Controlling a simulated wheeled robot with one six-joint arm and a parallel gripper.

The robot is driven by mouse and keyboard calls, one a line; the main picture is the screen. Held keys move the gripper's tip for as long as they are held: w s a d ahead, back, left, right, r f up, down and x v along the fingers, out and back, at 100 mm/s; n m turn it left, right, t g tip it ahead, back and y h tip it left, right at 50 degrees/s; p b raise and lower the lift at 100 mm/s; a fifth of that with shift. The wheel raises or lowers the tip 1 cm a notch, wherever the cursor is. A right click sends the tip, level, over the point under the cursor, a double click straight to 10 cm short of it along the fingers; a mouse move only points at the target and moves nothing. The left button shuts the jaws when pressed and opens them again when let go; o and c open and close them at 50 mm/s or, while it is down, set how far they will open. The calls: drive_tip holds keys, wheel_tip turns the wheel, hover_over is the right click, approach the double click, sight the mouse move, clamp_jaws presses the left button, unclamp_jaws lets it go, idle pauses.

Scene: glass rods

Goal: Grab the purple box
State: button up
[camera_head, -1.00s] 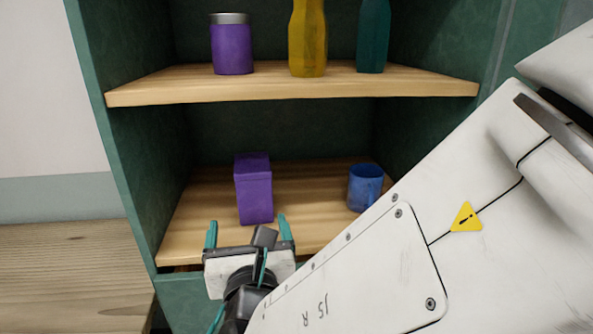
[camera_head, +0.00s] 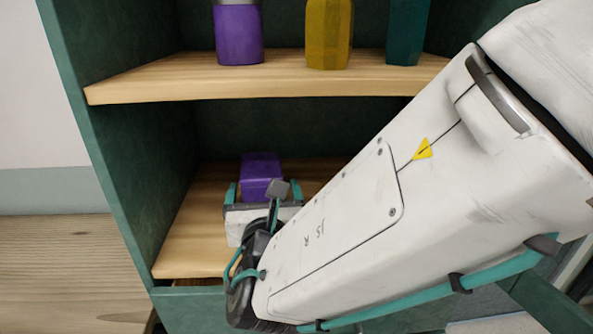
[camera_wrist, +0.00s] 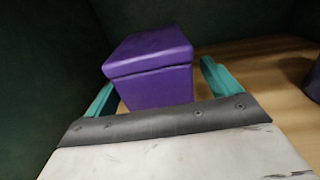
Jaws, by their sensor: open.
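The purple box (camera_head: 261,176) stands on the lower wooden shelf of the green cabinet, its lower part hidden behind my gripper in the head view. In the wrist view the purple box (camera_wrist: 152,70) lies straight ahead, with a lidded top edge. My gripper (camera_head: 263,190) is open, with one teal finger on each side of the box. In the wrist view, the gripper (camera_wrist: 160,88) has its left finger close to the box's left side and its right finger just right of the box. I cannot tell whether either finger touches it.
The lower shelf (camera_head: 185,240) has bare wood left of my gripper. The upper shelf (camera_head: 160,87) above holds a purple jar (camera_head: 238,36), a yellow bottle (camera_head: 328,34) and a teal bottle (camera_head: 407,32). A dark object (camera_wrist: 314,82) shows at the wrist view's right edge. Green cabinet walls enclose the shelf.

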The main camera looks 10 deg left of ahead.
drive_tip(key=shift+x, duration=1.45)
drive_tip(key=shift+s+a, duration=0.1)
drive_tip(key=c, duration=1.2)
drive_tip(key=shift+r, duration=0.1)
drive_tip(key=shift+c, duration=0.7)
